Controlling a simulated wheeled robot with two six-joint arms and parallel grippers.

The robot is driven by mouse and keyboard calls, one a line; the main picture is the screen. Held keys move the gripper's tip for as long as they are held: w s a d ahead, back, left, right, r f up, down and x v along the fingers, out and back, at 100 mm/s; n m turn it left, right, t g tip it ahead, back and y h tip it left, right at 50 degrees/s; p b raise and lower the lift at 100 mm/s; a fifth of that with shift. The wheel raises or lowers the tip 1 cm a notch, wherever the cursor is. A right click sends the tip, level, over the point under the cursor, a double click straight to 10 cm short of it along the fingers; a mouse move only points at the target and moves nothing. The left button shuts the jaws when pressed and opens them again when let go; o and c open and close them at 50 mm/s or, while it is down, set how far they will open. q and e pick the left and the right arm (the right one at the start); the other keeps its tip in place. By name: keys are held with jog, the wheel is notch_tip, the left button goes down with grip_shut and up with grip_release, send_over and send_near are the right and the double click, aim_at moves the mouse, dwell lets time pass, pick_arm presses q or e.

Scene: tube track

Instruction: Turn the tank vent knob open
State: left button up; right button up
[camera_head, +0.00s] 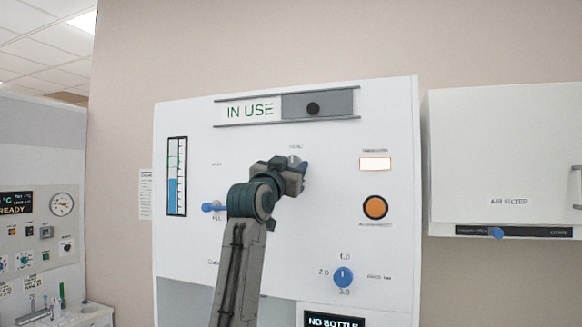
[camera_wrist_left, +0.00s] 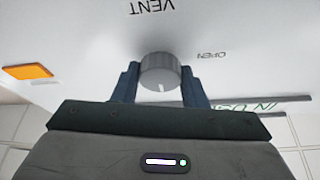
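The tank vent knob (camera_wrist_left: 160,72) is a grey round knob on the white panel, with a white mark on its rim pointing down in the left wrist view. The upside-down VENT label (camera_wrist_left: 154,6) is above it there, and the OPEN label (camera_wrist_left: 210,55) is to its right, away from the mark. In the head view the knob (camera_head: 293,160) shows only partly behind my gripper. My left gripper (camera_wrist_left: 160,80) has one blue finger on each side of the knob, and both appear to touch it. My right gripper is in neither view.
An air filter cabinet (camera_head: 500,160) hangs at the right. A bench with instruments stands at the left.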

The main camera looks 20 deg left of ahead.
pick_arm(q)
jog(key=shift+n, duration=0.4)
jog(key=n+y+b, duration=0.1)
jog(key=n, duration=0.1)
jog(key=n+y+b, duration=0.1)
jog(key=n+y, duration=0.1)
jog(key=n, duration=0.1)
jog(key=shift+d+f, duration=0.1)
jog(key=shift+d, duration=0.05)
jog(key=n+y, duration=0.1)
jog(key=n, duration=0.2)
jog(key=n+y+b, duration=0.1)
jog(key=n+y, duration=0.1)
jog(key=n, duration=0.1)
jog(key=shift+n+g+y, duration=0.3)
jog(key=shift+g, duration=0.1)
jog(key=n+y, duration=0.1)
jog(key=n, duration=0.2)
jog(key=n+g, duration=0.1)
jog(key=n, duration=0.2)
jog(key=shift+d+g+y, duration=0.1)
jog(key=shift+g+y, duration=0.2)
jog(key=shift+y, duration=0.1)
jog(key=n+g, duration=0.1)
jog(key=n, duration=0.1)
jog(key=n+g+p, duration=0.1)
jog(key=n, duration=0.2)
jog(key=shift+y, duration=0.4)
jog(key=shift+n, duration=0.3)
